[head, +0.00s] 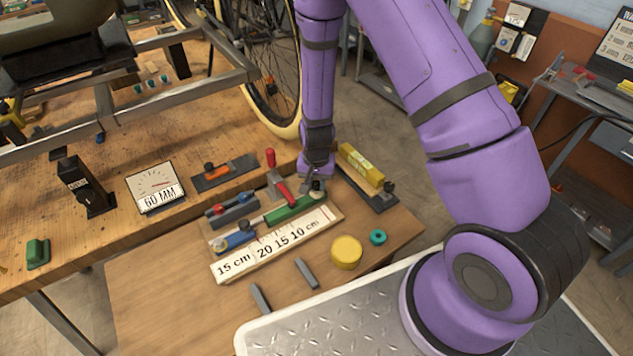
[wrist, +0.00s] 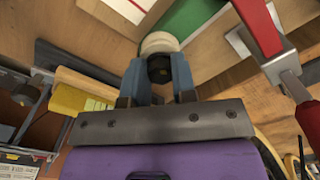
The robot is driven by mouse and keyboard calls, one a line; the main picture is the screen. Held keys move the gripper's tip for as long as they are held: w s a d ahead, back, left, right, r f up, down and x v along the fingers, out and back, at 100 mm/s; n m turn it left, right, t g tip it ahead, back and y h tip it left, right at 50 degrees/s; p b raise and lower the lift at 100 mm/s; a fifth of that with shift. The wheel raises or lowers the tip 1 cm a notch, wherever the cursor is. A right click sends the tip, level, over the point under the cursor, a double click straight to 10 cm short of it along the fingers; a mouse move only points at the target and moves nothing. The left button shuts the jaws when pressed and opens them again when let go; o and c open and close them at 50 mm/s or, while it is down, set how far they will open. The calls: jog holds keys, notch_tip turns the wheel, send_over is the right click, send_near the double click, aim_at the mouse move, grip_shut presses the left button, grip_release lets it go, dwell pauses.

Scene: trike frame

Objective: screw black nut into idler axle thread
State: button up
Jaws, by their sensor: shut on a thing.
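My gripper (head: 316,182) points down over the bench beside the red-handled tool. In the wrist view, the two blue-grey fingers of my gripper (wrist: 157,72) are shut on a small black nut (wrist: 160,68). A cream round piece (wrist: 160,43) sits just beyond the fingertips, against or close to the nut; I cannot tell whether they touch. A green part (wrist: 190,24) lies beyond it, and it also shows in the head view (head: 294,211). The nut is hidden by the gripper in the head view. I cannot make out the idler axle thread.
A red-handled tool (head: 278,182) stands close left of my gripper, a yellow block (head: 361,164) close right. A board marked in centimetres (head: 262,255) lies in front. A yellow disc (head: 346,251), a teal ring (head: 377,237) and a grey bar (head: 307,273) lie nearer.

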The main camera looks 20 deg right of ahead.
jog(key=shift+m, duration=0.5)
jog(key=shift+m, duration=0.8)
jog(key=shift+m, duration=0.9)
jog(key=o, duration=0.5)
jog(key=shift+n, duration=0.9)
